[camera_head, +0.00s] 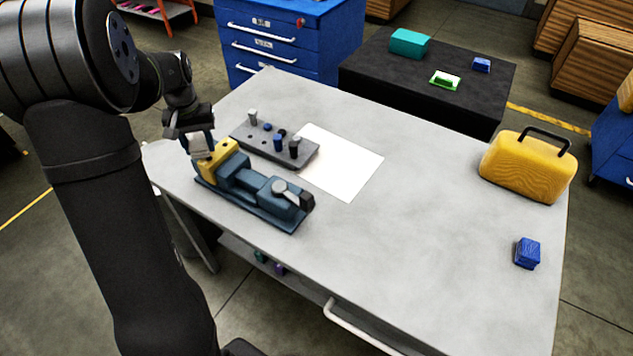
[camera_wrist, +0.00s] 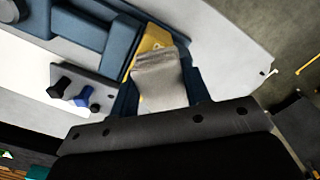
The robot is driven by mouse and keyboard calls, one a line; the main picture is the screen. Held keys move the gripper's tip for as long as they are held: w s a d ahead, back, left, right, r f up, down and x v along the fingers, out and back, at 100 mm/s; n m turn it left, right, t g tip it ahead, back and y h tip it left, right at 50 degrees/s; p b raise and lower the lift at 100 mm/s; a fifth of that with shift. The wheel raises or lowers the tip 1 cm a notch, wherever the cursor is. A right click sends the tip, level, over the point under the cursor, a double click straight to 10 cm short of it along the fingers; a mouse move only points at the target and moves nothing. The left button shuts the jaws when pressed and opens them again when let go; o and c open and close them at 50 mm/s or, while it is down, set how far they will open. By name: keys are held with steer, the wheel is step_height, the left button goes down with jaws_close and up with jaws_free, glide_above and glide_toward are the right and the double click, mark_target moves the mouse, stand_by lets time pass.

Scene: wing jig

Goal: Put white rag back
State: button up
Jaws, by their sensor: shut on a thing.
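The white rag (camera_wrist: 160,82) looks off-white and folded in the wrist view, between my two fingers. My gripper (camera_wrist: 160,98) is shut on it. In the head view, my gripper (camera_head: 190,130) is at the table's left end, with a small pale part of the rag (camera_head: 203,142) showing below it. The rag is right by the yellow piece (camera_head: 222,160) at the left end of the blue vise (camera_head: 262,196). I cannot tell whether the rag touches the yellow piece or the table.
A grey rack (camera_head: 270,150) with several pegs stands behind the vise. A white sheet (camera_head: 340,165) lies beside it. A yellow case (camera_head: 527,167) and a blue block (camera_head: 527,253) are on the right of the table (camera_head: 420,230). The middle right is free.

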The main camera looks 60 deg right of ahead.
steer(key=s+d+m, duration=0.2)
steer(key=s+d, duration=0.4)
steer(key=s, duration=0.4)
steer(key=s+d+m, duration=0.3)
steer(key=s+d, duration=0.3)
steer(key=s, duration=0.4)
steer(key=s+d+f+m, duration=0.1)
steer(key=s+f+m, duration=0.1)
steer(key=s, duration=0.8)
steer(key=s+d+f+m, duration=0.1)
steer(key=s+d+m, duration=0.1)
steer(key=s, duration=0.8)
glide_above(334, 186)
step_height(334, 186, down, 6)
steer(key=shift+f, duration=0.15)
steer(key=shift+w+d+f, duration=0.1)
steer(key=shift+f, duration=1.95)
steer(key=shift+f, duration=0.15)
steer(key=o, duration=1)
steer(key=shift+c, duration=0.2)
